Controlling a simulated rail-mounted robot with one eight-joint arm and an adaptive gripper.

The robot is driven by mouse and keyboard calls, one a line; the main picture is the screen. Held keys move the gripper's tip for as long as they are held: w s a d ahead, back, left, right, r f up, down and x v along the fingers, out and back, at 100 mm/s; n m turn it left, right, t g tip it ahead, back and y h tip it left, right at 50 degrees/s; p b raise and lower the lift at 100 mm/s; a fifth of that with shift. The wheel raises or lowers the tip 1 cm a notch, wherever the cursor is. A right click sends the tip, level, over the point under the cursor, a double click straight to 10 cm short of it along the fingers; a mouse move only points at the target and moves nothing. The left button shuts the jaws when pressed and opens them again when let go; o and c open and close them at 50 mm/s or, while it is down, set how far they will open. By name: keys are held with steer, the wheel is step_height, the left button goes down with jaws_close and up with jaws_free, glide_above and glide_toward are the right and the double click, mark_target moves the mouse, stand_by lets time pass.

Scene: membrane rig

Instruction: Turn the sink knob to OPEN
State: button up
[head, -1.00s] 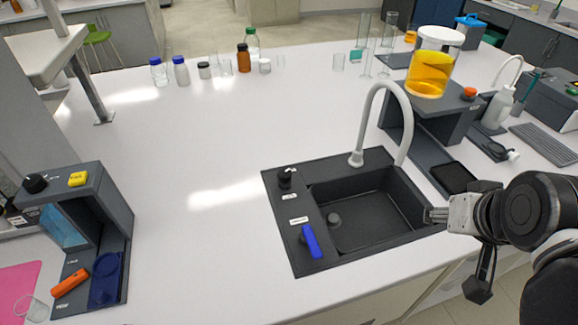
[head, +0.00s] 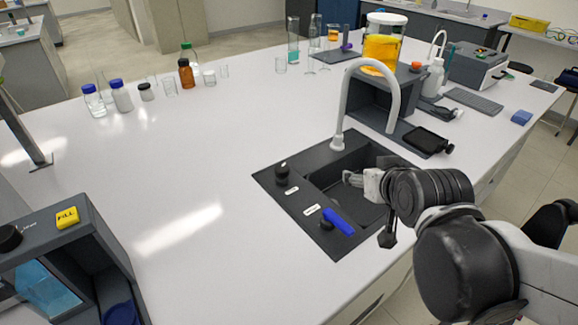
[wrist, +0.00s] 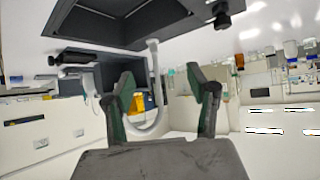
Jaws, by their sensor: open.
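The black sink (head: 262,180) is set into the white bench. A round black knob (head: 282,173) stands on its left ledge, with a small white label beside it. Nearer the front, a blue lever handle (head: 338,222) sits by a second label; I cannot read either label. My gripper (head: 352,179) is open and empty above the basin, right of both controls and apart from them. In the wrist view, the two spread fingers (wrist: 167,97) have nothing between them. A dark knob (wrist: 222,14) shows at the top there, beyond the fingers.
The grey curved faucet (head: 342,105) rises behind the basin, close to my gripper. A grey rig with an orange-filled vessel (head: 381,54) stands behind right. Another rig with a yellow button (head: 67,217) stands front left. Bottles (head: 186,73) line the back; the bench left of the sink is clear.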

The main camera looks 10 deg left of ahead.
mark_target(283, 169)
steer(key=w+a+f+n+t+y+b, duration=0.15)
steer(key=a+f, duration=0.25)
steer(key=a, duration=0.4)
steer(key=w+a+f+n+y+b, duration=0.1)
steer(key=a+f+y+b, duration=0.2)
steer(key=a, duration=0.4)
steer(key=shift+h, duration=0.35)
steer(key=x, duration=0.9)
steer(key=f+x, duration=0.1)
steer(key=x, duration=0.4)
steer(key=shift+s+a+f, duration=0.1)
steer(key=shift+s+a, duration=0.05)
steer(key=shift+s, duration=0.2)
steer(key=shift+g, duration=0.25)
steer(key=c, duration=1.2)
